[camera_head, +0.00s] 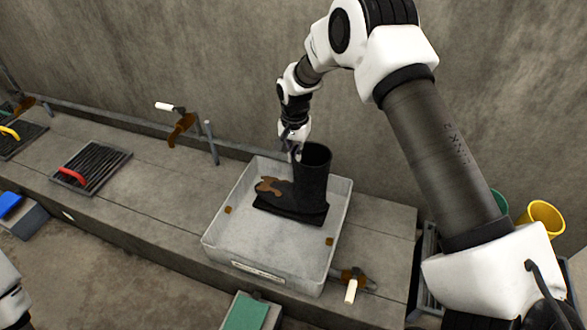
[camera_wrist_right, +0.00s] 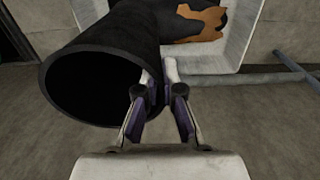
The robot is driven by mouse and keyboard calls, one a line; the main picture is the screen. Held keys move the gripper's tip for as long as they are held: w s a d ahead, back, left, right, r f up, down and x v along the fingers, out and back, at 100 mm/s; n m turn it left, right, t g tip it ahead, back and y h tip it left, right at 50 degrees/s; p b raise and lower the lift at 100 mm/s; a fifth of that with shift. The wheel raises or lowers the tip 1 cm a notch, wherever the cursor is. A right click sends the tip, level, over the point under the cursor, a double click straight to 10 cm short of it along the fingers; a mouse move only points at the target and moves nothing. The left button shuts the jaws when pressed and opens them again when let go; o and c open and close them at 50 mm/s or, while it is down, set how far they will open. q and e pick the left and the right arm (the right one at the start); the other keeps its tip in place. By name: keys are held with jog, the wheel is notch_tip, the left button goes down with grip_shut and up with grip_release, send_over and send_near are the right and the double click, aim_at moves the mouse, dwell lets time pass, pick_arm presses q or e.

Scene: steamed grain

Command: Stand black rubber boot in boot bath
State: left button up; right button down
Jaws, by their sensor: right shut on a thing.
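The black rubber boot (camera_head: 312,180) is upright inside the boot bath (camera_head: 222,231), a pale grey rectangular tub on the ledge. Its sole looks to be at the tub floor, towards the back; contact underneath is hidden. A brown patch shows by its foot. My right gripper (camera_head: 294,150) is at the top of the boot's shaft, on its left side. In the right wrist view, the gripper (camera_wrist_right: 158,92) is shut on the rim of the boot (camera_wrist_right: 95,75), whose round opening faces the camera. Only a white piece of my left arm shows at the lower left; its gripper is outside the frame.
Dark grates (camera_head: 95,165) lie on the ledge to the left. A yellow bucket (camera_head: 545,217) stands at the right.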

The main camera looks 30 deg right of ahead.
notch_tip(320, 180, down, 2)
jog(key=shift+f, duration=0.15)
jog(key=c, duration=1.3)
grip_release()
pick_arm(q)
jog(key=shift+f, duration=0.55)
pick_arm(e)
notch_tip(320, 180, up, 11)
jog(key=p, duration=0.4)
pick_arm(q)
jog(key=shift+r+p, duration=0.35)
jog(key=shift+r, duration=2.15)
pick_arm(e)
jog(key=shift+r, duration=0.45)
